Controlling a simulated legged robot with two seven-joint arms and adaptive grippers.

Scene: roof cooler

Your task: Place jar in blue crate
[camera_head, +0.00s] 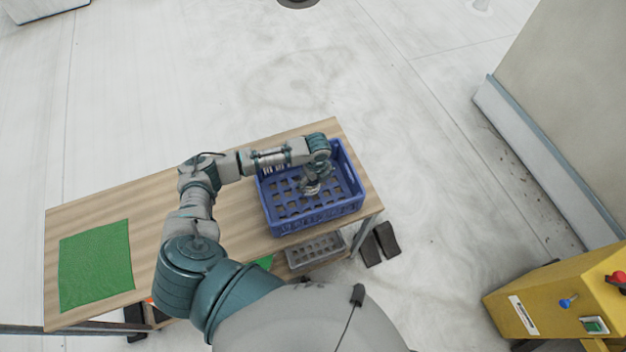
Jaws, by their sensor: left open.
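The blue crate (314,217) stands at the right end of the wooden table, with an open top and a slotted floor. My left arm reaches across the table from the left, and its wrist bends down over the crate. My left gripper (313,189) is open and points down inside the crate's outline, near its middle. I cannot make out a jar in this view; the gripper and wrist hide part of the crate floor. My right gripper is not in view.
A green mat (95,265) lies on the table's left part. A grey crate (315,251) sits below the table's right end, with dark blocks (380,243) on the floor beside it. A yellow machine (550,305) stands at lower right.

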